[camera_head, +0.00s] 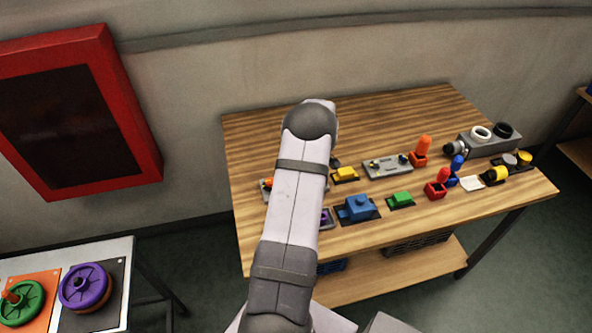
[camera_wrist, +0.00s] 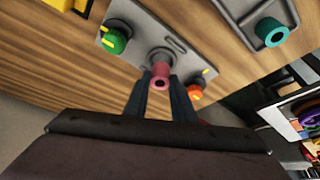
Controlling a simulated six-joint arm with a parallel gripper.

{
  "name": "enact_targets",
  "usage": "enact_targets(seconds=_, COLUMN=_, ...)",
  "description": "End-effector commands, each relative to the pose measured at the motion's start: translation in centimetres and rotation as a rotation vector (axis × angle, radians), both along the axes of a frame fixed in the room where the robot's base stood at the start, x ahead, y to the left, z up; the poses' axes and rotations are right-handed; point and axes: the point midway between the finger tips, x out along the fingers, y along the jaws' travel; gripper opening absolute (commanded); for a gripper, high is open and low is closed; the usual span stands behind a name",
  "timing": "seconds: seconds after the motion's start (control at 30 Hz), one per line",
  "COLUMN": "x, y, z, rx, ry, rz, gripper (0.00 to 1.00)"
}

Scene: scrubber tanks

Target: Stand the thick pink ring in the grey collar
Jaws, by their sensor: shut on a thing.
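The thick pink ring (camera_wrist: 160,77) is between the fingertips of my gripper (camera_wrist: 167,90) in the wrist view. The gripper is shut on it, and the ring's dark hole faces the camera. The grey collar (camera_wrist: 162,57) shows just beyond the ring, on a light grey plate (camera_wrist: 138,28). The ring overlaps the collar in the picture; I cannot tell whether it is seated in it or only in front of it. In the head view my arm hides the gripper, ring and collar.
A teal ring (camera_wrist: 271,32) stands in a dark grey tray (camera_wrist: 286,11). In the head view, several coloured fixtures, including a blue block (camera_head: 357,208), crowd the wooden table (camera_head: 425,103); its back strip is clear.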

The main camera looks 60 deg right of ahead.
Motion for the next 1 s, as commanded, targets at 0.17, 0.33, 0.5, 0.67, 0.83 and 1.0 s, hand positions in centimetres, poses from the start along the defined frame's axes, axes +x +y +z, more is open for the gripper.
enact_targets(seconds=0.17, x=0.01, y=0.00, z=-0.16, rx=0.000, ry=0.000, rz=0.000, gripper=0.01)
enact_targets(seconds=0.33, x=0.01, y=0.03, z=-0.55, rx=0.001, ry=0.000, rz=0.000, gripper=0.01)
enact_targets(seconds=0.5, x=0.02, y=0.01, z=-0.87, rx=0.001, ry=0.000, rz=0.000, gripper=0.01)
enact_targets(seconds=0.67, x=0.02, y=0.00, z=-0.98, rx=0.000, ry=0.000, rz=0.000, gripper=0.01)
enact_targets(seconds=0.83, x=0.02, y=0.00, z=-0.98, rx=0.000, ry=0.000, rz=0.000, gripper=0.01)
enact_targets(seconds=1.0, x=0.01, y=0.00, z=-1.00, rx=0.000, ry=0.000, rz=0.000, gripper=0.01)
